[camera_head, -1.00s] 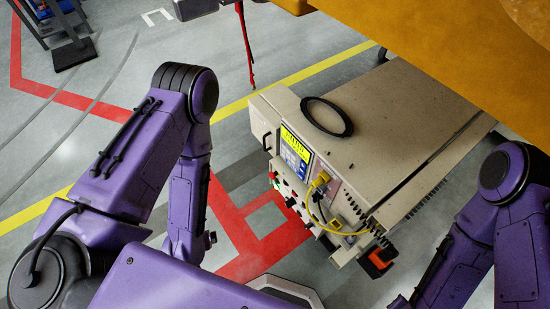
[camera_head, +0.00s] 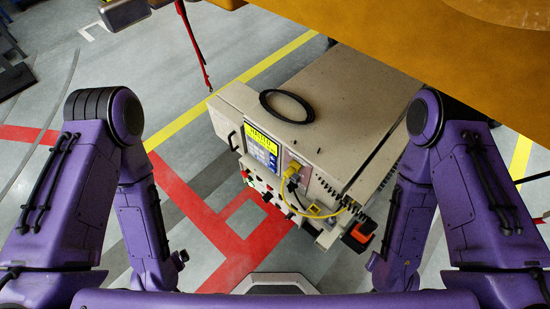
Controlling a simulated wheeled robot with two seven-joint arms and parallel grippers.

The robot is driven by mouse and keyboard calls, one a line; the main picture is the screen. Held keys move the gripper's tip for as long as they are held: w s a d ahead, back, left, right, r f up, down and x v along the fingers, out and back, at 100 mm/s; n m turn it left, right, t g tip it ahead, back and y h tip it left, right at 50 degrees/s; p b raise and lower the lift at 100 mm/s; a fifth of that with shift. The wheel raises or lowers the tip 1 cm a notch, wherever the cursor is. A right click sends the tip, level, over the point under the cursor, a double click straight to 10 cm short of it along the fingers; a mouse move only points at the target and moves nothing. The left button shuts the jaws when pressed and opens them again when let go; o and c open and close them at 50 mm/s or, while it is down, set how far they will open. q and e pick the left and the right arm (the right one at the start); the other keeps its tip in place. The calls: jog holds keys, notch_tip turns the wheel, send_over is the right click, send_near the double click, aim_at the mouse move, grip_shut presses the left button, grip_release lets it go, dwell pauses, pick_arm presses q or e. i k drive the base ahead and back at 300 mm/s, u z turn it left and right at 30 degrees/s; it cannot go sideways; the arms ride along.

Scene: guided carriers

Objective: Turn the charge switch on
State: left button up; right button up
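A beige guided carrier (camera_head: 335,115) stands ahead of me, with a control panel on its near face. The panel has a lit yellow-and-blue display (camera_head: 262,147) and a lower row of small dark, red and green controls (camera_head: 264,188). I cannot tell which of these small controls is the charge switch, or its position. A yellow cable (camera_head: 288,184) is plugged in right of the display and loops down. My two purple arms hang down on either side of the panel, apart from the carrier. Both grippers are out of view.
A black ring (camera_head: 287,107) lies on the carrier's top. A large orange-yellow body (camera_head: 390,40) overhangs it at the upper right. A red-orange block (camera_head: 358,235) sits at the carrier's lower right corner. Floor with red and yellow lines is clear to the left.

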aim_at(290, 189)
jog(key=z, duration=0.2)
jog(key=k, duration=0.6)
jog(key=z, duration=0.55)
